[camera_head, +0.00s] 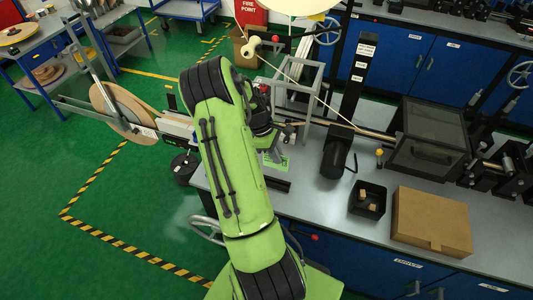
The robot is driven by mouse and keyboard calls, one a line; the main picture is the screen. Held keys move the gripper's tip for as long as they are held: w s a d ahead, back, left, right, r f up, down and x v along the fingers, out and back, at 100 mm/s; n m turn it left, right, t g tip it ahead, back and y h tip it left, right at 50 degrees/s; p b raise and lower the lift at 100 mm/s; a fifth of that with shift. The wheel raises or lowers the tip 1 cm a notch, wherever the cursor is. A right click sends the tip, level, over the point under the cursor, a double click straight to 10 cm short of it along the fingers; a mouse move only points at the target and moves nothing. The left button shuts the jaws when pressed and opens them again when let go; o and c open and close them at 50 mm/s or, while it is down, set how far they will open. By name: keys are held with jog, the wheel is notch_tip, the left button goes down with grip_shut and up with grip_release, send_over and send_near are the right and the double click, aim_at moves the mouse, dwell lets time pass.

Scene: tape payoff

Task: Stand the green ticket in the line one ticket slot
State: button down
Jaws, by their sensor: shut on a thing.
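My green arm crosses the middle of the head view, and its dark wrist ends above the near-left part of the grey bench. My gripper (272,147) is partly hidden behind the arm. It is shut on a small green piece, which looks like the green ticket (281,163), at the bench's left end. The fingers and the ticket's exact tilt are too small to make out. Whether the ticket touches the bench cannot be told. The line one ticket slot cannot be picked out; the arm hides part of that area.
A black motor-like cylinder (336,157), a black open box (367,199) and a cardboard box (431,221) stand on the bench (309,201). A metal frame (296,98) and a dark guarded box (429,138) stand behind. A large tan reel (124,112) is at left.

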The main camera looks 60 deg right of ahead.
jog(key=shift+s+f+b, duration=0.35)
jog(key=shift+f, duration=0.1)
jog(key=shift+w+f+b, duration=0.2)
jog(key=shift+f+b, duration=0.65)
jog(key=shift+f, duration=0.25)
jog(key=shift+s+f+b, duration=0.1)
jog(key=shift+f+b, duration=2.2)
jog(key=shift+f, duration=0.8)
jog(key=c, duration=1.2)
grip_release()
jog(key=shift+r, duration=0.1)
